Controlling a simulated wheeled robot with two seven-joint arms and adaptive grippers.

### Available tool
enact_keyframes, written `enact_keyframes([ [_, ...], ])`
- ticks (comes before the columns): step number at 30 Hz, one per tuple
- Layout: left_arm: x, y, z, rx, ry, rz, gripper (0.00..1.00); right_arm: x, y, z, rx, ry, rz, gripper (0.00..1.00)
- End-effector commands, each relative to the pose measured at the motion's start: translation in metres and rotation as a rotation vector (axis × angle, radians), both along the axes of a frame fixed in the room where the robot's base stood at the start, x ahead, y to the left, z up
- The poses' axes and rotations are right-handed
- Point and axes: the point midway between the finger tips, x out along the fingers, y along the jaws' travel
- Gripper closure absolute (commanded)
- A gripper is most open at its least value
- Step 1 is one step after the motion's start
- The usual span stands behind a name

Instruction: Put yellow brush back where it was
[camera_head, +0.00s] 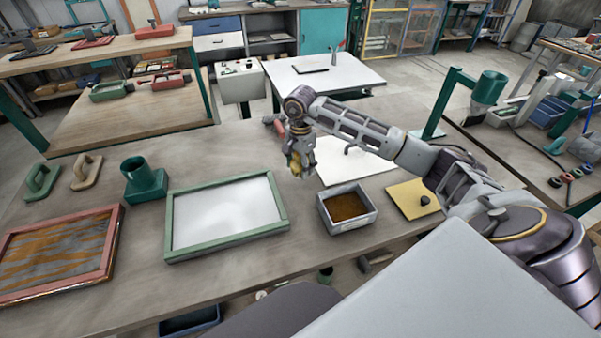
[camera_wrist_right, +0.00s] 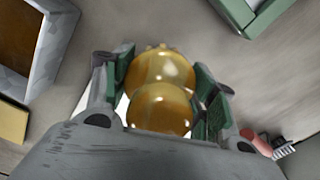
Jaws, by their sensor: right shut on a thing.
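The yellow brush (camera_head: 294,160) is in my right gripper (camera_head: 300,172), held above the worktable between the green-framed screen and the grey tray. In the right wrist view the brush (camera_wrist_right: 162,88) shows as two rounded, glossy golden lobes between the green-padded fingers. The fingers are closed on its sides. Its far end is hidden from the wrist camera. A pinkish thing (camera_wrist_right: 257,143) with a dark, ridged end lies on the table beside the gripper in the wrist view. My left gripper is not in view.
The green-framed white screen (camera_head: 168,225) lies left of the gripper, and the grey tray with brown contents (camera_head: 352,226) lies right and nearer. A yellow board with a dark knob (camera_head: 402,200) is farther right. A green cup-like stand (camera_head: 145,182) is at left.

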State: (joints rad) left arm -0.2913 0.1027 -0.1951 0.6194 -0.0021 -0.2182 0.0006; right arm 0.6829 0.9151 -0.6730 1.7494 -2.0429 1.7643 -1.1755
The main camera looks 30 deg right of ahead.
Motion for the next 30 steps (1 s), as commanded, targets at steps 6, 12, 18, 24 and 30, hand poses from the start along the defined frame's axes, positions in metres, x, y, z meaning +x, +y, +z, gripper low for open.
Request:
enact_keyframes([
  [6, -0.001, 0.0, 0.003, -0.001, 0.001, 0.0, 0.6, -0.001, 0.0, -0.019, 0.0, 0.004, -0.001, 0.62],
  [12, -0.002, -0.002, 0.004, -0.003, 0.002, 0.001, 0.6, -0.001, 0.0, -0.035, 0.001, 0.001, 0.0, 0.62],
  [18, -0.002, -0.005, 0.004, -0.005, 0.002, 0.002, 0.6, 0.0, 0.0, -0.036, 0.0, 0.0, 0.0, 0.62],
  [24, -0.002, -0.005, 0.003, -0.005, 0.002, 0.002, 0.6, 0.0, 0.0, -0.038, 0.0, 0.0, 0.0, 0.62],
  [30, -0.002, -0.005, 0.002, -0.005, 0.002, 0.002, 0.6, 0.0, 0.0, -0.039, 0.0, 0.001, 0.0, 0.33],
])
